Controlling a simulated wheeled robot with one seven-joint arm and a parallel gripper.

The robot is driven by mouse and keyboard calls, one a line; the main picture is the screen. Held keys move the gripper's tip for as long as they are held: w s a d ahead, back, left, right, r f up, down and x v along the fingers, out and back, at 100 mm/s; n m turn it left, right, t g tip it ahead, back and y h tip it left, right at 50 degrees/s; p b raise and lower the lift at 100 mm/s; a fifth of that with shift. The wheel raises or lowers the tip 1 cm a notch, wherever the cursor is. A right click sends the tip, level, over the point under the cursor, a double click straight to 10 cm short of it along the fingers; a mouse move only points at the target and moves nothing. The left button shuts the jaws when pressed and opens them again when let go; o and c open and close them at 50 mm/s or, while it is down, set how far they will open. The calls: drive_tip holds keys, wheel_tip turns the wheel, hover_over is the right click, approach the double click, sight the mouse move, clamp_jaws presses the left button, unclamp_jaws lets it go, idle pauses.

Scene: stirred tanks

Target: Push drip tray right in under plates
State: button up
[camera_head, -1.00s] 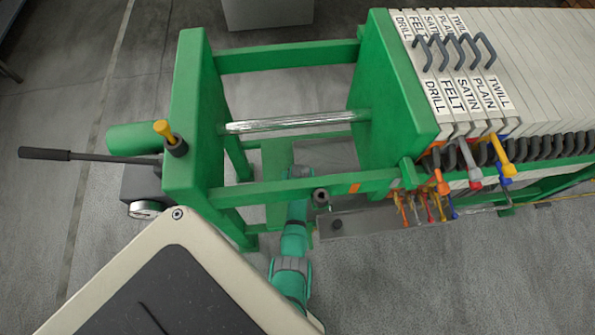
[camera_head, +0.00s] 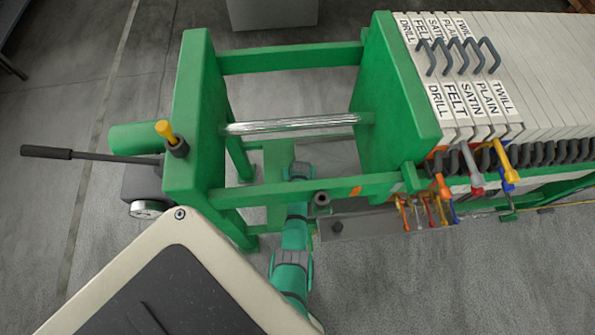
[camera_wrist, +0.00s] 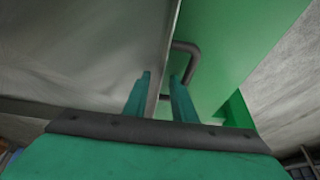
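The drip tray (camera_head: 370,224) is a long grey metal trough below the plates (camera_head: 560,70). In the head view its left end shows beyond the green frame, and its right part is hidden under the plate pack. In the wrist view a broad grey metal surface, apparently the tray (camera_wrist: 90,50), fills the left side, with its edge running down between my fingers. A dark bent handle (camera_wrist: 193,55) stands just right of that edge. My gripper (camera_wrist: 161,90) has its two fingers apart, one on each side of the edge. Whether they touch it is unclear. The head view hides the gripper.
Green frame posts and rails (camera_head: 290,188) stand around my arm, with a shiny rod (camera_head: 290,125) across the gap. Coloured taps (camera_head: 430,210) hang above the tray. A pump lever (camera_head: 90,157) sticks out left. The floor in front of the tray is clear.

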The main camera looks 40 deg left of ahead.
drive_tip(key=shift+v, duration=3.75)
